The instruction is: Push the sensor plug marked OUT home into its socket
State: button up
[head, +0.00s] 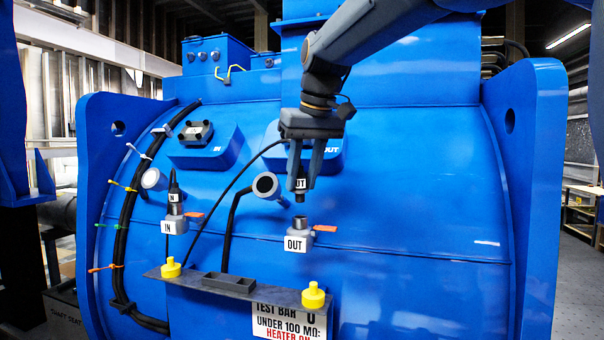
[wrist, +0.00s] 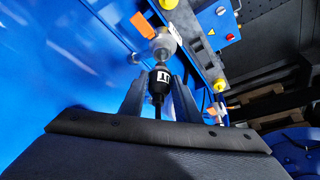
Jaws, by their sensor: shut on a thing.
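My gripper (head: 309,180) points down and is shut on the OUT sensor plug (head: 299,187), a dark plug with a white OUT tag and a cable trailing left. The plug is above the OUT socket (head: 299,226), with a visible gap between them. The socket is a grey fitting with a white OUT label and an orange tab on its right. In the wrist view the plug (wrist: 160,80) sits between the fingers of my gripper (wrist: 160,92), and the socket (wrist: 163,46) lies just beyond its tip.
The IN plug (head: 174,190) stands in the IN socket (head: 174,222) at left. Grey round caps (head: 265,185) stick out nearby. A shelf (head: 235,284) with yellow knobs (head: 313,295) and a test-bar sign (head: 290,322) is below. Black cables run down the left side.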

aim_at(304, 192)
jog(key=shift+f+b, duration=0.55)
jog(key=shift+f, duration=0.55)
jog(key=shift+p, duration=0.6)
dwell(1.0)
jog(key=shift+f+b, duration=0.95)
jog(key=shift+f, duration=0.65)
jog(key=o, duration=1.1)
jog(key=shift+b+v, duration=1.05)
jog(key=shift+v, duration=2.85)
